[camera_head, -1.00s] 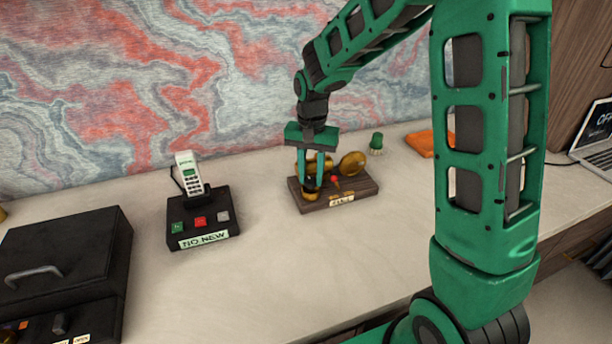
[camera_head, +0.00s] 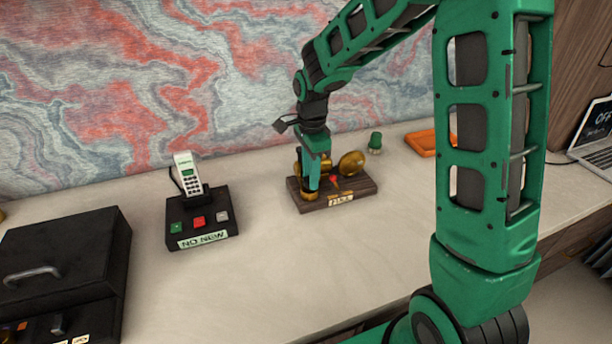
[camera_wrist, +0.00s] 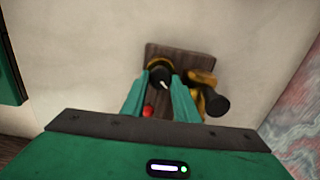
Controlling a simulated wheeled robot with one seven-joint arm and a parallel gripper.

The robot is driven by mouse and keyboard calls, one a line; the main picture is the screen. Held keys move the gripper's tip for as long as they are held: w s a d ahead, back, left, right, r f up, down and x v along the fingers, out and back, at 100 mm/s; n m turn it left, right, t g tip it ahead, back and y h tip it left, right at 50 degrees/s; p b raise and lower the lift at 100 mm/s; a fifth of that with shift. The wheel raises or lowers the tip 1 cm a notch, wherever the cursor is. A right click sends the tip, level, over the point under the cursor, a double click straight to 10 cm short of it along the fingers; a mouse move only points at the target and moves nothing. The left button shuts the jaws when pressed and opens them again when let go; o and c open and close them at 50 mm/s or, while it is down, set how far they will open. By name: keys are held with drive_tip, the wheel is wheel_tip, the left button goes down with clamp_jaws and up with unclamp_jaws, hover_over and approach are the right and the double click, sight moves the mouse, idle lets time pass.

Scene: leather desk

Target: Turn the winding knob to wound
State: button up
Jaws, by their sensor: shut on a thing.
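The winding knob (camera_wrist: 159,77) is a dark round knob with a white pointer mark and a brass base, at one end of a wooden board (camera_head: 358,186). In the head view it is mostly hidden behind my gripper (camera_head: 311,190). My gripper points down over the board's left end. In the wrist view, the two green fingers of my gripper (camera_wrist: 158,92) are on either side of the knob, shut on it. Brass parts (camera_head: 352,163) and a small red piece (camera_head: 334,177) sit on the board beside the knob. A paper label (camera_head: 341,200) is on the board's front edge.
A black box with a handle (camera_head: 62,250) is at far left. Desk in front is clear.

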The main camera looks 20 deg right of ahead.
drive_tip(key=shift+w+a+r+m, duration=0.1)
drive_tip(key=shift+m, duration=0.65)
drive_tip(key=shift+w+a+r+m, duration=0.1)
drive_tip(key=shift+m, duration=0.65)
drive_tip(key=shift+f, duration=0.1)
drive_tip(key=o, duration=1.1)
drive_tip(key=shift+c, duration=0.2)
drive_tip(key=shift+d, duration=0.1)
drive_tip(key=shift+s, duration=0.1)
wheel_tip(320, 180, up, 11)
drive_tip(key=shift+f, duration=0.15)
